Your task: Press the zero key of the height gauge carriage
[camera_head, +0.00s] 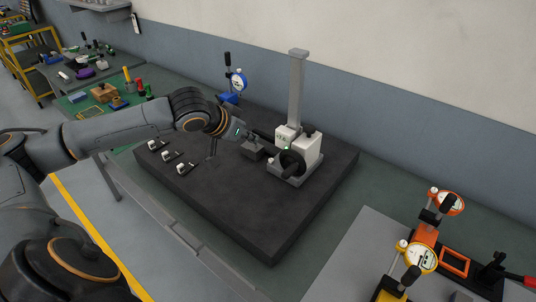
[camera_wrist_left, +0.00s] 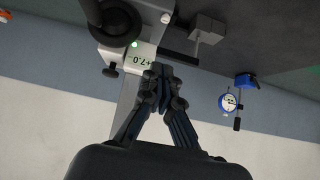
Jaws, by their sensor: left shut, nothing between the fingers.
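The height gauge stands on the dark plate, with a tall grey column (camera_head: 296,85), a white carriage (camera_head: 311,146) and a black handwheel (camera_head: 291,163). In the left wrist view the carriage (camera_wrist_left: 143,57) appears upside down, with a green light (camera_wrist_left: 134,44) and a reading that looks like +7.0. I cannot make out the zero key for certain. My left gripper (camera_head: 268,138) is shut and empty, its fingertips close beside the carriage. In the wrist view the fingertips (camera_wrist_left: 160,74) overlap the carriage edge; I cannot tell whether they touch it. My right gripper is not in view.
A grey block (camera_head: 252,150) sits beside the gauge under my gripper. Several small clamp-like pieces (camera_head: 168,156) lie on the left of the dark plate (camera_head: 255,215). A blue dial-indicator stand (camera_head: 229,97) is behind. Orange and yellow indicators (camera_head: 425,255) stand at the right.

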